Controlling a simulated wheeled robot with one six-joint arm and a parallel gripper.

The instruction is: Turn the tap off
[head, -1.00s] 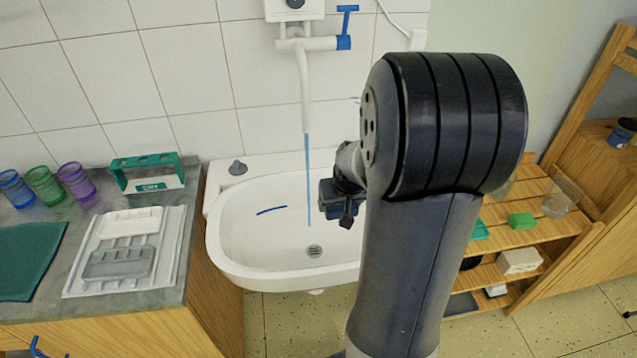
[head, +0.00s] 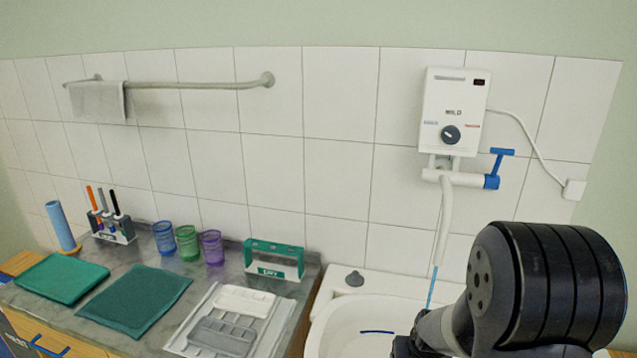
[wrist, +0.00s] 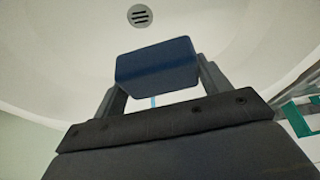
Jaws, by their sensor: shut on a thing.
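The tap is a white pipe (head: 462,180) below the white heater, with a blue lever (head: 502,152) standing up from a blue valve end (head: 491,182). A thin blue stream of water (head: 432,287) runs from its spout toward the white basin (head: 340,318). My gripper (wrist: 158,72) is shut on a dark blue block (wrist: 157,62), above the basin with its drain (wrist: 140,15) in the wrist view. In the head view my arm covers the basin's right part, and the gripper is mostly cut off at the bottom, well below the lever.
The white heater (head: 453,110) with a dial hangs on the tiled wall, its cable running right. A grey counter (head: 140,255) left of the basin holds cups, cloths, a pen holder (head: 112,228), a green-and-white caddy (head: 274,258) and a white tray (head: 190,345). A towel rail (head: 190,86) is above.

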